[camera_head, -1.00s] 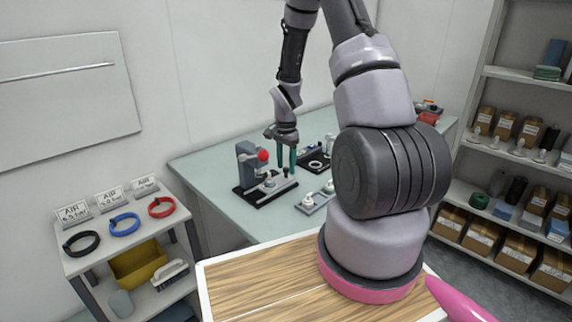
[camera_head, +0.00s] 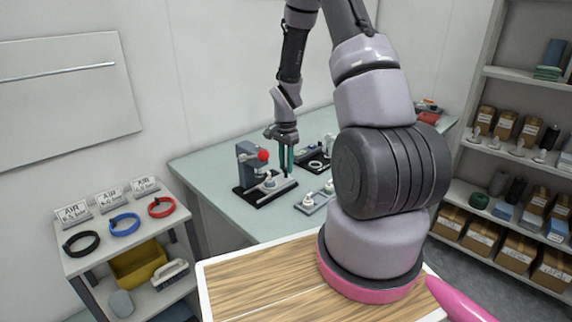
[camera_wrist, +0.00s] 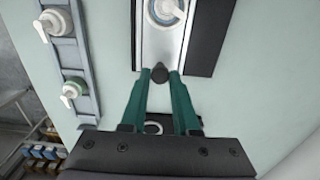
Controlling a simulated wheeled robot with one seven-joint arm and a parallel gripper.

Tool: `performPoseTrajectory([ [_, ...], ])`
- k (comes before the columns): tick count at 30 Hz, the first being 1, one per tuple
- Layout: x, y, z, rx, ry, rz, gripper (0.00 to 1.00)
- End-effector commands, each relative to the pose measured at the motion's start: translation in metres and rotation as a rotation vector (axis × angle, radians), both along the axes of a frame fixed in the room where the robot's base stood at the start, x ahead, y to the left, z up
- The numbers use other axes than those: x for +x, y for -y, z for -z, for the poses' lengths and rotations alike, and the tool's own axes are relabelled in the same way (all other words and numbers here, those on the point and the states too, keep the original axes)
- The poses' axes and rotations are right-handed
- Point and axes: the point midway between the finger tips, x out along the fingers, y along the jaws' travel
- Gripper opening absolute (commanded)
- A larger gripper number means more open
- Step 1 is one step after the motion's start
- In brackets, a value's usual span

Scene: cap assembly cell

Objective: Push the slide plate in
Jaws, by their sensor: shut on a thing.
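The slide plate (camera_wrist: 152,52) is a light metal strip in a dark base, carrying a white fitting with a blue ring (camera_wrist: 167,10) in the wrist view. A dark knob (camera_wrist: 159,73) sits at its near end. My gripper (camera_wrist: 160,76) has teal fingers shut on that knob. In the head view, my gripper (camera_head: 287,172) is at the right end of the slide plate (camera_head: 283,187), which extends right from under a grey press (camera_head: 246,165) with a red ball. The knob is mostly hidden there.
A grey rail with white fittings (camera_wrist: 68,55) lies to the left in the wrist view. A dark fixture (camera_head: 316,160) stands behind my gripper on the pale green table (camera_head: 205,172). A cart with coloured rings (camera_head: 125,223) stands at the left.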

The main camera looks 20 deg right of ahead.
Motion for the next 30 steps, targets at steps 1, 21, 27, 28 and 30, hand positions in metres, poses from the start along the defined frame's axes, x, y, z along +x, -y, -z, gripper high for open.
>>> performPoseTrajectory([
  [1,0.0,0.0,0.0,0.0,0.001,0.0,0.0],
  [21,0.001,0.0,-0.001,-0.001,0.001,0.0,0.0],
  [27,0.0,-0.003,-0.001,0.0,0.001,-0.001,0.0],
  [28,-0.001,-0.006,-0.001,0.0,0.001,-0.002,0.0],
  [30,-0.005,-0.016,-0.001,0.001,0.0,-0.004,0.0],
])
